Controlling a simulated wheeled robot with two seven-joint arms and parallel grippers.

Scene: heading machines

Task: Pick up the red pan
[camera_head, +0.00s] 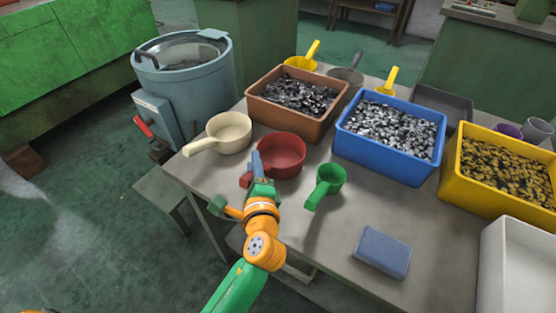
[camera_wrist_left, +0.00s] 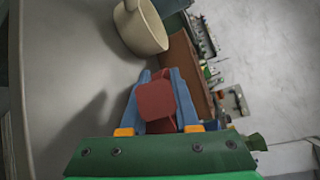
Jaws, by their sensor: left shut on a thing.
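The red pan (camera_head: 284,152) is on the grey table near its front edge, in the head view. My left gripper (camera_head: 259,168) is at the pan's handle side, its blue fingers upright against the handle. In the left wrist view the fingers of the left gripper (camera_wrist_left: 160,88) close around the red pan's handle (camera_wrist_left: 155,101), one finger on each side. The gripper hides part of the handle, and I cannot tell whether the pan is clear of the tabletop. My right gripper is not in view.
A cream pan (camera_head: 229,132) stands left of the red pan, and a green pan (camera_head: 329,178) stands right. A brown bin (camera_head: 306,125) is close behind. Blue (camera_head: 386,158) and yellow (camera_head: 483,190) bins stand farther right. A blue block (camera_head: 382,252) lies near the front.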

